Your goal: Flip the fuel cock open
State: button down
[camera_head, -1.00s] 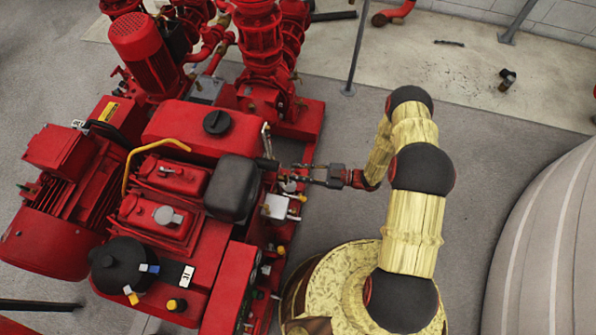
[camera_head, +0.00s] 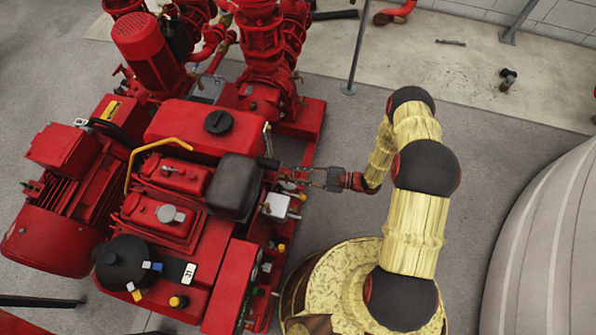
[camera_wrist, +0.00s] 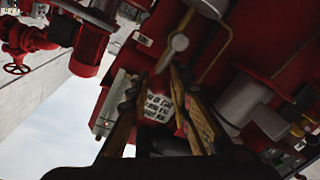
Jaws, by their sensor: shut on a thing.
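The red pumpset's fuel tank (camera_head: 205,130), black box (camera_head: 236,186) and white fitting (camera_head: 276,205) crowd the gripper. A thin pipe (camera_wrist: 217,45) runs close by in the wrist view. Open floor (camera_head: 335,125) lies right of the pumpset; a large pale tank (camera_head: 545,250) stands at far right.

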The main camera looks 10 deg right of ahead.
jog(key=shift+w, duration=0.1)
jog(key=c, duration=1.7)
grip_release()
jog(key=shift+d, duration=0.15)
jog(key=v, duration=1.1)
jog(key=shift+s+d, duration=0.25)
jog(key=shift+d, duration=0.1)
jog(key=shift+c, duration=0.2)
